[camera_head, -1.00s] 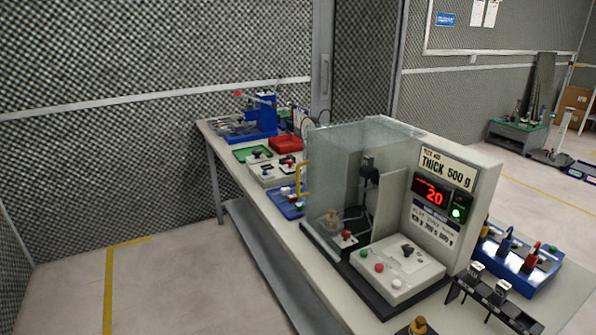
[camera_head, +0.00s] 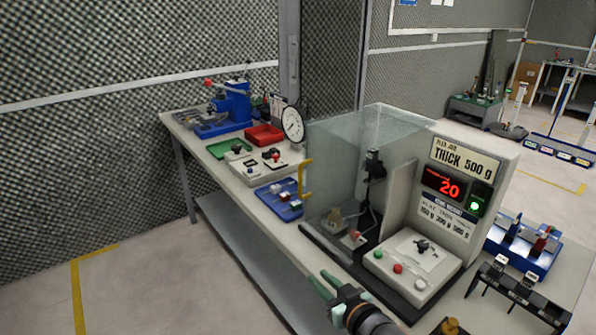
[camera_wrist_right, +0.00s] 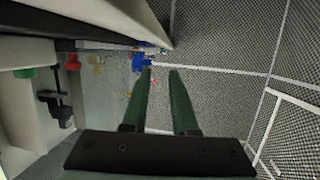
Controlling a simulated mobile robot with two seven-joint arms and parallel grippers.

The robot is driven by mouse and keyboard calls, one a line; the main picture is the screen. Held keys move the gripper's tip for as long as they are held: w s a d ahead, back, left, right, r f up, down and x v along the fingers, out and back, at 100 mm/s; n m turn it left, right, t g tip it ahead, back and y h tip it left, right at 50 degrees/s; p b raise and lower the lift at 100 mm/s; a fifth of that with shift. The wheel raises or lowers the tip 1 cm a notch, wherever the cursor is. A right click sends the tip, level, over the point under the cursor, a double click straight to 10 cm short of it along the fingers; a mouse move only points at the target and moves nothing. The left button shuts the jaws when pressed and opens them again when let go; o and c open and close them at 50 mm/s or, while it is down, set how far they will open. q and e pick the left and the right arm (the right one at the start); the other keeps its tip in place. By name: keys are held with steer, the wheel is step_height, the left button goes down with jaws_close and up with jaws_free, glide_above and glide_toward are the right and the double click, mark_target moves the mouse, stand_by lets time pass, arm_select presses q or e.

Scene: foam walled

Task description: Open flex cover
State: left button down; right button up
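The flex cover (camera_head: 335,145) is a clear box-like shield on the left side of the grey test machine (camera_head: 462,205). It stands in place around the machine's stand, and a yellow handle (camera_head: 301,181) is on its left face. My right gripper (camera_head: 322,282) comes in from the bottom of the head view, in front of the cover and below the handle, apart from both. In the right wrist view its two green fingers (camera_wrist_right: 161,72) are parallel with an empty gap between them. My left gripper is not in view.
A control box with buttons (camera_head: 412,265) sits at the machine's front. A blue tray (camera_head: 280,203), a red tray (camera_head: 264,136), a green tray (camera_head: 229,148) and a dial gauge (camera_head: 293,124) stand farther along the bench. The floor left of the bench is clear.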

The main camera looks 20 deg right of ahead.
mark_target(301, 173)
steer(key=w+d+r+t, duration=0.15)
steer(key=w+r, duration=0.25)
steer(key=r, duration=0.4)
steer(key=w+d+r+t, duration=0.1)
steer(key=w+r+t, duration=0.15)
steer(key=r, duration=0.55)
steer(key=shift+g, duration=0.4)
steer(key=w, duration=0.4)
steer(key=w+a, duration=0.1)
steer(key=w, duration=0.3)
steer(key=w+p, duration=0.1)
steer(key=w, duration=0.4)
steer(key=shift+a+r, duration=0.15)
steer(key=shift+a, duration=0.15)
jaws_close()
